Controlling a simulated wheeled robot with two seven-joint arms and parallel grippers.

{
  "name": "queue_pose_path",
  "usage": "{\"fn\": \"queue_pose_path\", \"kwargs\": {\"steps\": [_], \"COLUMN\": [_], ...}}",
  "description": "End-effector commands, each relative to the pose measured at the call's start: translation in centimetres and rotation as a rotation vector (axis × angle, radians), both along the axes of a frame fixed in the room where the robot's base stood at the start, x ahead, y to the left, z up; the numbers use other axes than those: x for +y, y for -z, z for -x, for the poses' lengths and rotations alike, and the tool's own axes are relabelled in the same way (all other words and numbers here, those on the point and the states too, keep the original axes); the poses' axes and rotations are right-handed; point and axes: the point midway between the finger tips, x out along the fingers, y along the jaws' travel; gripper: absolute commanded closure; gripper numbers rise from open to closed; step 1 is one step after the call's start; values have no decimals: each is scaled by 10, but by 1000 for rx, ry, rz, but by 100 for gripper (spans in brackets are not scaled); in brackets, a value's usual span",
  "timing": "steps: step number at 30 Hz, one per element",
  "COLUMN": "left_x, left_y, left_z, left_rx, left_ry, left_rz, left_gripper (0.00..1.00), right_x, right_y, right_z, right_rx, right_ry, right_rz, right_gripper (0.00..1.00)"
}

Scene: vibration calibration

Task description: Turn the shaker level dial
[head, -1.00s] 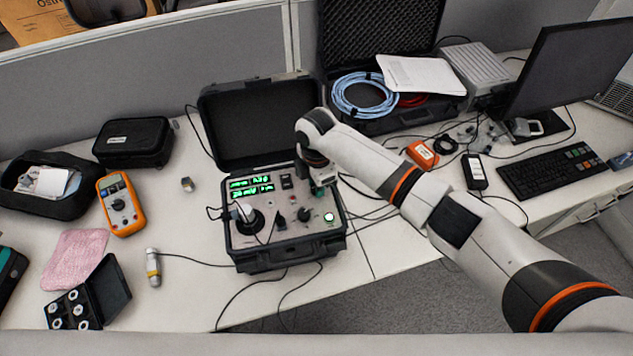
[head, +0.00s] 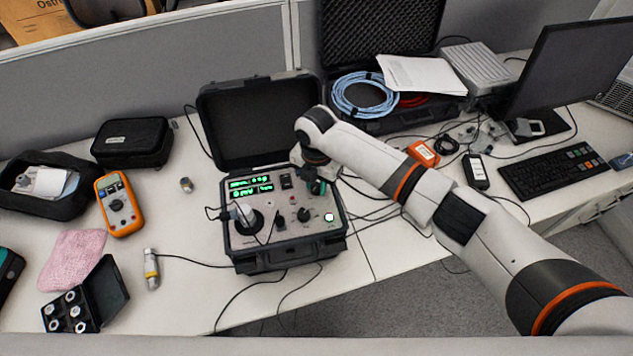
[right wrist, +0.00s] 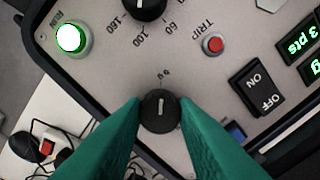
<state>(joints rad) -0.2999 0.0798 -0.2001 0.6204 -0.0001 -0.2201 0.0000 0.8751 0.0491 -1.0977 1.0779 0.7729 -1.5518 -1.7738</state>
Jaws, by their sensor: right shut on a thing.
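The shaker unit is an open black case (head: 335,246) with a grey panel in the middle of the desk in the head view. My right gripper (head: 317,187) reaches down to the panel's right rear part. In the right wrist view its green fingers (right wrist: 160,122) are shut on a small black dial (right wrist: 160,108) with a pale pointer line. The dial is upright on the panel, with small marks beside it; my gripper hides it in the head view. My left gripper is not in view.
Near the held dial are another black knob (right wrist: 150,4) with numbered marks, a red TRIP button (right wrist: 214,44), an ON/OFF switch (right wrist: 257,89) and a lit green button (right wrist: 72,38). The raised lid (head: 258,122) stands behind. Cables cross the desk around the case.

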Motion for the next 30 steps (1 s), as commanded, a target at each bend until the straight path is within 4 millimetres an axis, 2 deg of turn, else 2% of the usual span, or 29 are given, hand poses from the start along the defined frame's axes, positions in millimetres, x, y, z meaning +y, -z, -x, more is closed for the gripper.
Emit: {"fn": "queue_pose_path", "kwargs": {"steps": [12, 13, 16, 17, 26, 30], "left_x": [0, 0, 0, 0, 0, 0], "left_y": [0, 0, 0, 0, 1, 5], "left_z": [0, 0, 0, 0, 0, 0], "left_rx": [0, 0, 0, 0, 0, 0], "left_ry": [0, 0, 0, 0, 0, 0], "left_rz": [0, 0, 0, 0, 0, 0], "left_gripper": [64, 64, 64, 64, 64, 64], "right_x": [1, 1, 1, 1, 0, 0], "right_y": [-3, -3, -3, -2, -2, -16], "right_z": [-2, -2, -2, -2, -1, -2], "right_rx": [-6, -6, -6, -5, -3, -6], "right_ry": [-6, -6, -6, -6, -5, -6], "right_rz": [-3, -3, -2, -3, -1, -2], "right_gripper": [96, 70, 54, 52, 52, 52]}}
